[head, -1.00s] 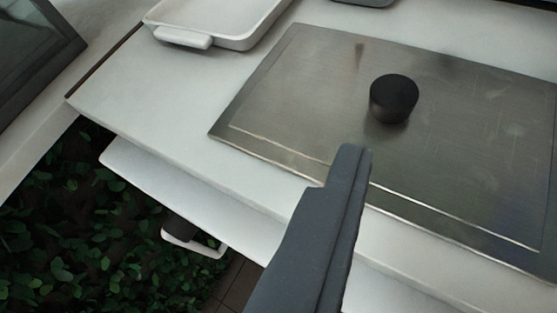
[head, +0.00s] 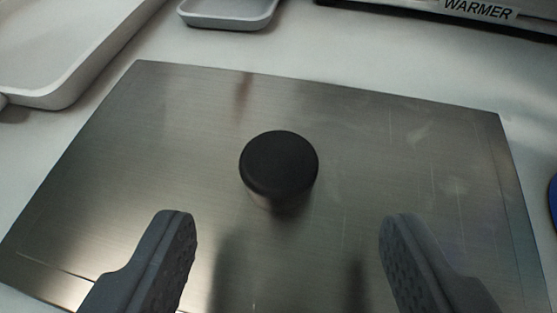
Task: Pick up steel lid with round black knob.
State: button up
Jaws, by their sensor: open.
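The steel lid (head: 340,120) is a flat rectangular brushed-metal plate lying on the white counter and fills most of the head view. Its round black knob (head: 279,164) stands upright near the middle of the plate. My gripper (head: 288,222) is open and empty above the near part of the lid. One finger is left of the knob and the other right of it, both nearer to the camera and apart from the knob. Soft dark reflections of the fingers show on the metal. The lid's near edge is mostly out of view.
A white tray (head: 70,88) stands at the upper left, close to the lid. A small grey dish (head: 228,22) is behind the lid. A dark-edged unit with a "WARMER" label (head: 480,10) is at the upper right. A blue object (head: 553,197) is cut off at the right edge.

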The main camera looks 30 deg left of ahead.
aim_at(277, 184)
jog(key=b+x, duration=0.1)
jog(key=x, duration=0.3)
jog(key=shift+w+a+f+b, duration=0.15)
jog(key=shift+a+f+b, duration=0.05)
jog(key=shift+a+b, duration=0.1)
jog(key=shift+w+a, duration=0.1)
jog(key=shift+w, duration=0.15)
grip_shut()
jog(key=shift+r, duration=0.1)
